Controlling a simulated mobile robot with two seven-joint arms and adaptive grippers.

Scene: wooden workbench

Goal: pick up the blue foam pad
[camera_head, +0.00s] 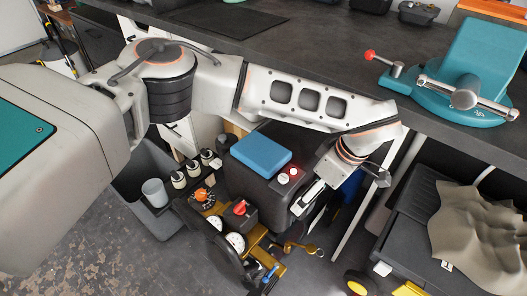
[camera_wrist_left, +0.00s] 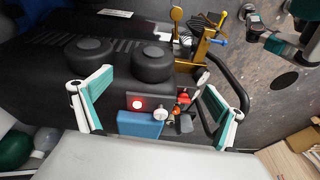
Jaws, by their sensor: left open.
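The blue foam pad (camera_head: 261,154) is a flat rectangular block lying on top of a black machine housing (camera_head: 245,188) beneath my left arm. In the left wrist view the pad (camera_wrist_left: 140,125) shows at the bottom centre, partly hidden by my pale gripper body. My left gripper (camera_head: 318,196) is open and empty, to the right of the pad and apart from it in the head view. In the wrist view its two teal-padded fingers (camera_wrist_left: 160,88) stand wide apart. My right gripper is not in view.
A red-lit button box (camera_head: 288,177) sits beside the pad. Dials, black-and-white knobs and brass fittings (camera_head: 215,215) crowd the machine's front. The dark workbench (camera_head: 320,50) with a teal vise (camera_head: 470,85) lies behind. A grey bin (camera_head: 145,205) stands left, a cloth-covered drawer right.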

